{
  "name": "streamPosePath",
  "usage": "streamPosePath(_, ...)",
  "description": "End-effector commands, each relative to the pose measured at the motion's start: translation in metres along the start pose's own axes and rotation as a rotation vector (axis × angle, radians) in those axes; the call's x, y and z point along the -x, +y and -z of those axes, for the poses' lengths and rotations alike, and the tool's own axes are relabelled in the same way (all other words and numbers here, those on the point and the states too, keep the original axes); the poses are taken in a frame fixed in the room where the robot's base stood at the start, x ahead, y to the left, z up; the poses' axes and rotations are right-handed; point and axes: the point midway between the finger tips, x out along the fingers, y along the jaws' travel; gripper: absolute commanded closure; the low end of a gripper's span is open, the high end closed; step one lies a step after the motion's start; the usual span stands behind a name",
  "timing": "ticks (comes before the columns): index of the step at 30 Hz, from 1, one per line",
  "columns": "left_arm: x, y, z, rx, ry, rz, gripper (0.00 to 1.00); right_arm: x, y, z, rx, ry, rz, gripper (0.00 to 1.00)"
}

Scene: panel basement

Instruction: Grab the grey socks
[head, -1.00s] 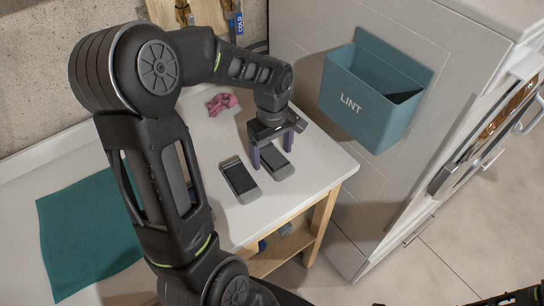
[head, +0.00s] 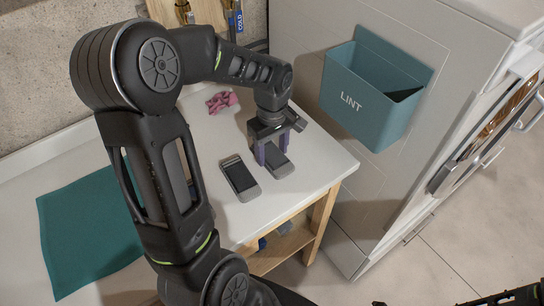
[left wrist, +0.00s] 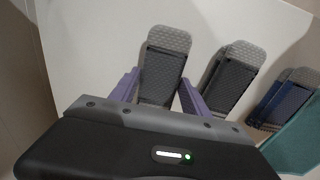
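Two grey socks with dark grey middles lie side by side on the white table top. The right sock (head: 281,168) is under my left gripper (head: 272,155); the left sock (head: 241,179) lies just left of it. In the left wrist view, the purple fingers of my left gripper (left wrist: 158,92) stand on both sides of one grey sock (left wrist: 166,58), with gaps still visible. The other grey sock (left wrist: 234,68) lies to its right, outside the fingers. Part of the near sock is hidden by the gripper body. My right gripper is not in view.
A blue-grey pair (left wrist: 287,97) lies beside a teal mat (head: 85,230), mostly behind my arm in the head view. A pink crumpled cloth (head: 222,101) lies at the back. A teal lint bin (head: 365,105) hangs on the white machine at the right.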

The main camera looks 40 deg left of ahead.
Motion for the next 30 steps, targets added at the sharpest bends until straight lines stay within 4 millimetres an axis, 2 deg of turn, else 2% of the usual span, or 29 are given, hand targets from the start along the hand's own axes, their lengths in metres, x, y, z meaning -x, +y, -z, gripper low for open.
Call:
streamPosePath(2, 0.0, 0.0, 0.0, 0.0, 0.0, 0.0, 0.55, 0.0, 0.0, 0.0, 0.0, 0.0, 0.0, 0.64)
streamPosePath(13, 0.0, 0.0, 0.0, 0.0, 0.0, 0.0, 0.85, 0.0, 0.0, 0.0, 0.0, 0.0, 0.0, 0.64)
streamPosePath(23, 0.004, 0.001, 0.0, 0.0, 0.001, -0.001, 0.86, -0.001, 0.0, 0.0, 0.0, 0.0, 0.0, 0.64)
streamPosePath(26, 0.015, 0.001, 0.001, -0.001, 0.002, -0.003, 0.86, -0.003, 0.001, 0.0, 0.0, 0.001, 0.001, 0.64)
streamPosePath(30, 0.038, 0.001, 0.001, 0.0, 0.003, -0.005, 0.86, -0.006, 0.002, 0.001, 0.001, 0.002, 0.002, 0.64)
